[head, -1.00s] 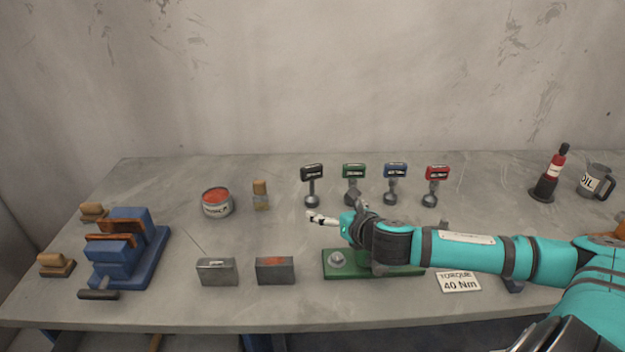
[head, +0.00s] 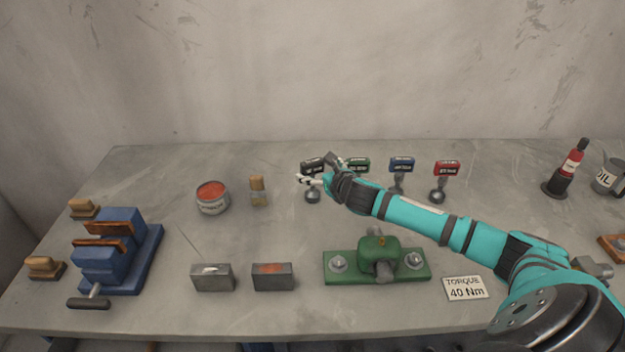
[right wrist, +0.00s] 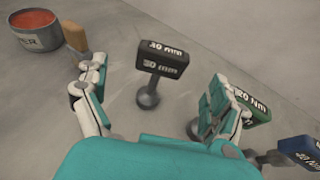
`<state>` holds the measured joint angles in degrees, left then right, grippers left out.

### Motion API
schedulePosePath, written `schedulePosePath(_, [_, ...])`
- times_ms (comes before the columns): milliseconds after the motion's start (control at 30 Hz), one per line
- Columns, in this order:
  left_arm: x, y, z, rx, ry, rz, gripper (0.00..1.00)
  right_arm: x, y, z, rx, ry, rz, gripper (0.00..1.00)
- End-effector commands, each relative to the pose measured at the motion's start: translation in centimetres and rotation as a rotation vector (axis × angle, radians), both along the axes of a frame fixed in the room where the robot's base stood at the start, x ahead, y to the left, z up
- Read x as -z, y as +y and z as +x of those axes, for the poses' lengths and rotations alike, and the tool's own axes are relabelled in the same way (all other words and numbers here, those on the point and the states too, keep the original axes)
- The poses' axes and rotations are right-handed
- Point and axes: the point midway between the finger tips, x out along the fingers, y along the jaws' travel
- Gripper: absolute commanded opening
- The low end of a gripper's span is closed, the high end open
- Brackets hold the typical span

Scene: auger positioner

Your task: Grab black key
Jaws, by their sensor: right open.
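The black key (head: 312,165) stands upright on the table, a black labelled head on a grey stem and round base. It also shows in the right wrist view (right wrist: 162,60), between and just beyond the spread fingers. My right gripper (head: 317,170) is open and empty; in the right wrist view (right wrist: 156,86) its fingers lie on either side of the key, with no contact visible. In the head view it partly hides the black key's stem. My left gripper is not in view.
The green key (head: 358,164) stands close right of the black one, by the right finger. Blue (head: 402,164) and red (head: 446,167) keys stand further right. A brush (head: 258,190) and a red-filled tin (head: 212,198) stand left. A green fixture (head: 338,278) sits in front.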

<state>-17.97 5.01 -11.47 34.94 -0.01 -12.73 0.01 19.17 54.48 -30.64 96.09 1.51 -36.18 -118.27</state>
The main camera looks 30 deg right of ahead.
Motion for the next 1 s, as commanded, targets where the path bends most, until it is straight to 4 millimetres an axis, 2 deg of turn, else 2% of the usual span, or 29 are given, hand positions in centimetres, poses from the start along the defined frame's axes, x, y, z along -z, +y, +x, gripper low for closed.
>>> schedulePosePath(67, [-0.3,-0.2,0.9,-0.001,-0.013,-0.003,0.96,0.2,-0.1,0.9,0.001,-0.001,0.002,0.96])
schedulePosePath(200, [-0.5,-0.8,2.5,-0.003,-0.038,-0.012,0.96,0.6,-0.3,1.5,0.000,0.000,0.001,0.96])
schedulePosePath(300, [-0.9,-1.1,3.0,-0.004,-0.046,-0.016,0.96,0.7,-0.4,2.1,0.001,0.000,0.002,0.96])
schedulePosePath(500, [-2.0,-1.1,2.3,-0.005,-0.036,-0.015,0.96,1.4,-1.0,4.5,0.003,0.000,0.004,0.96])
schedulePosePath(633, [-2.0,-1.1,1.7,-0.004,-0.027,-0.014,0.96,2.1,-1.2,5.8,0.001,0.001,0.002,0.96])
schedulePosePath(967, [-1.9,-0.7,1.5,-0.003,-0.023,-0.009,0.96,2.5,-1.3,6.3,-0.001,0.001,0.000,0.96])
schedulePosePath(1000, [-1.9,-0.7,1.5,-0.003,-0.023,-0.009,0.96,2.5,-1.3,6.3,-0.001,0.001,0.000,0.92])
